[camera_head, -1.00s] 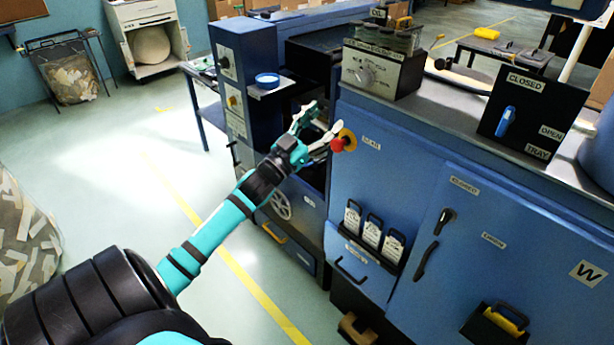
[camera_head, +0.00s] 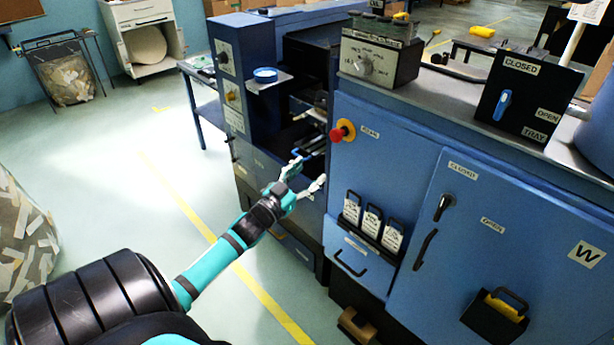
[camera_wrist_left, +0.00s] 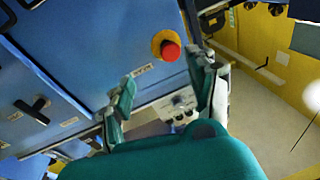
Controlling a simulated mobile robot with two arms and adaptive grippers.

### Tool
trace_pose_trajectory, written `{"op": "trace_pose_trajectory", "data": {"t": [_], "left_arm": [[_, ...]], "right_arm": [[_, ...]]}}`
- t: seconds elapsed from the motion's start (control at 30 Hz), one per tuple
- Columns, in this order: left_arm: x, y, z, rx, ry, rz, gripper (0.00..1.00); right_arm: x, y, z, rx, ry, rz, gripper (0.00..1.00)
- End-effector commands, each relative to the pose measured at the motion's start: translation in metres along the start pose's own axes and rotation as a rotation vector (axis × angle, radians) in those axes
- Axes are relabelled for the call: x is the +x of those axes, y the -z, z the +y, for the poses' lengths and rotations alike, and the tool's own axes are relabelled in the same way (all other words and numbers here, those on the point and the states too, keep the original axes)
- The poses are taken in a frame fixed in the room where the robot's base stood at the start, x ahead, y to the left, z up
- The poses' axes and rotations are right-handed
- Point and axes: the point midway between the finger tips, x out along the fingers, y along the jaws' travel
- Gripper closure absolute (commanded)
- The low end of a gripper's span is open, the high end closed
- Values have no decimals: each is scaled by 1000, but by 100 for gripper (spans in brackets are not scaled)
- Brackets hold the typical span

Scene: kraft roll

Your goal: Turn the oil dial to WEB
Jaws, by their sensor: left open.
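The oil dial (camera_head: 361,66) is a pale round knob on the front of a dark box (camera_head: 402,66) with a light front plate. The box stands on the left part of the blue machine's top, under a small OIL sign (camera_head: 377,4). The lettering around the knob is too small to read, so I cannot tell its setting. My left gripper (camera_head: 309,171) is open and empty, well below and left of the dial, near the machine's dark opening. Its spread fingers also show in the left wrist view (camera_wrist_left: 164,76). My right gripper is not in view.
A red button on a yellow base (camera_head: 342,131) sticks out of the blue front, between my left gripper and the dial's height. A blue round dish (camera_head: 266,76) sits on a small shelf at left. A black lever box (camera_head: 528,101) stands right of the dial.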

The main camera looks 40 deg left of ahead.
Motion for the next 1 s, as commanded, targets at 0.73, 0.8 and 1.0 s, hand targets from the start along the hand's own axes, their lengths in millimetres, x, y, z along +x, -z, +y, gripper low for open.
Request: {"op": "trace_pose_trajectory", "data": {"t": [0.73, 0.8, 1.0], "left_arm": [[-6, -31, 2, -3, 12, -58, 41], [-6, -30, 2, -3, 12, -58, 41], [-10, -46, 3, -6, 18, -88, 41]], "right_arm": [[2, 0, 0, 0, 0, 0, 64], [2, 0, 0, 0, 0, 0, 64], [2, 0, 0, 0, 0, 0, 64]]}}
